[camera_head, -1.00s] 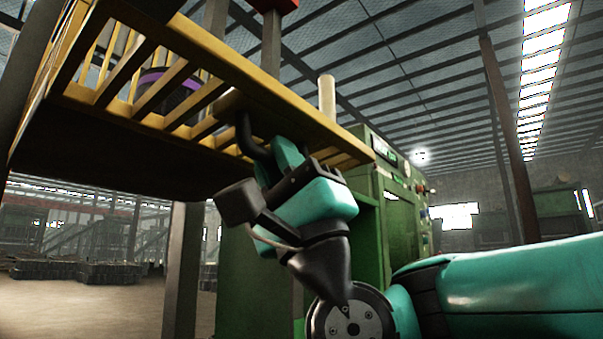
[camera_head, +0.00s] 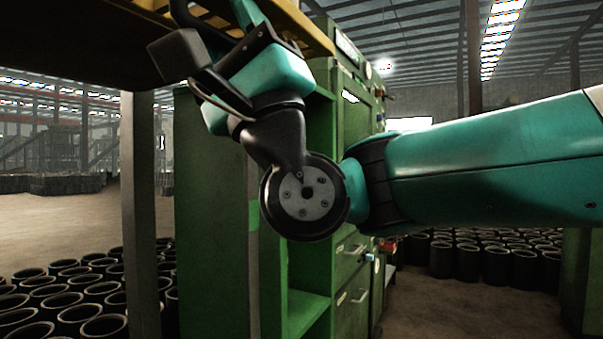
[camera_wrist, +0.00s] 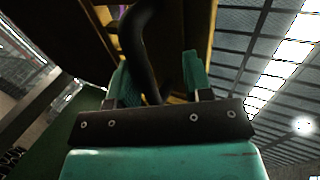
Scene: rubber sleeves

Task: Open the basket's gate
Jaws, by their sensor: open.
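The basket (camera_head: 302,22) shows only its yellow edge and dark underside at the top of the head view; the rest is cut off. In the wrist view its yellow frame (camera_wrist: 196,30) runs up behind my fingers. A black curved bar (camera_wrist: 140,42), seemingly the gate's handle, shows in the wrist view between my two teal fingers. My gripper (camera_wrist: 158,78) is open around this bar, with a finger on each side. Whether a finger touches the bar I cannot tell. The gate's own outline is not clear.
A green cabinet (camera_head: 212,215) with open shelves and drawers stands below the basket. A grey post (camera_head: 142,215) stands left of it. Many black rubber sleeves (camera_head: 65,300) cover the floor at left, with more (camera_head: 495,262) at right.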

